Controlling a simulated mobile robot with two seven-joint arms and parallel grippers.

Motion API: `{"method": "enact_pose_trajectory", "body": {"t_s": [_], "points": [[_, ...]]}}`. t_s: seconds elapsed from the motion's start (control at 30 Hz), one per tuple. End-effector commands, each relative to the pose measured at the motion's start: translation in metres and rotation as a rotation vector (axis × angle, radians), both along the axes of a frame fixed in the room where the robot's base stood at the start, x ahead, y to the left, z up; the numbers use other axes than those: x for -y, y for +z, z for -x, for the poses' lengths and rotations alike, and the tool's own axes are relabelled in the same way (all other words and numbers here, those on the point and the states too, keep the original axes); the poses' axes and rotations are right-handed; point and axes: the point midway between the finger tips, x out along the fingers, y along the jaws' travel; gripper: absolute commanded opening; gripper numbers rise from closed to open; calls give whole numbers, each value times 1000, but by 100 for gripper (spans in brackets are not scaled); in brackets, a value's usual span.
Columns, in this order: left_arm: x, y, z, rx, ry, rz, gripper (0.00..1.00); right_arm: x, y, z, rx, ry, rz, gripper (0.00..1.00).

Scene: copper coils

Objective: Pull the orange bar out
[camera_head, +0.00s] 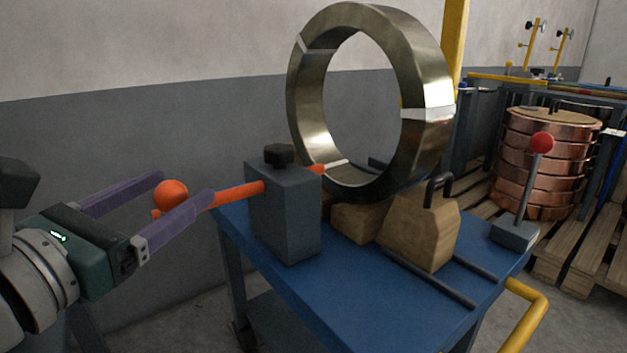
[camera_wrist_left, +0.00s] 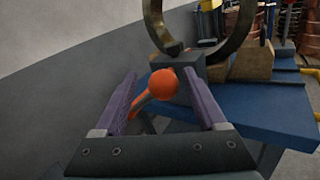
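The orange bar (camera_head: 236,195) runs through a grey block (camera_head: 283,212) on the blue cart, and its tip shows on the far side near the large metal ring. It has a round orange ball (camera_head: 171,195) at its near end, which also shows in the left wrist view (camera_wrist_left: 164,83). My left gripper (camera_head: 184,190) is open, with its purple fingers apart on either side of the ball. In the left wrist view the ball and bar lie between the fingers (camera_wrist_left: 165,92); I cannot tell whether either finger touches. My right gripper is not in view.
The metal ring (camera_head: 430,83) stands on wooden blocks (camera_head: 420,228) on the blue cart (camera_head: 340,290). A red-knobbed lever (camera_head: 541,143) stands at the cart's right. Copper coils (camera_head: 540,165) sit on pallets behind. A wall (camera_head: 130,130) runs behind the left arm.

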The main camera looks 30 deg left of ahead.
Motion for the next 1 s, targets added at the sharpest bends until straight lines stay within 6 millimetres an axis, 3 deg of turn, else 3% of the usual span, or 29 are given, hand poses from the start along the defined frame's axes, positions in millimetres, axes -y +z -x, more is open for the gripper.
{"method": "enact_pose_trajectory", "body": {"t_s": [0.27,0.7,1.0], "points": [[2,-3,6,-2,-1,1,73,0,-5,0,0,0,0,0],[13,-6,65,-2,1,1,73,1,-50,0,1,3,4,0],[15,0,73,0,-1,0,73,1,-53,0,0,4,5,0]]}}
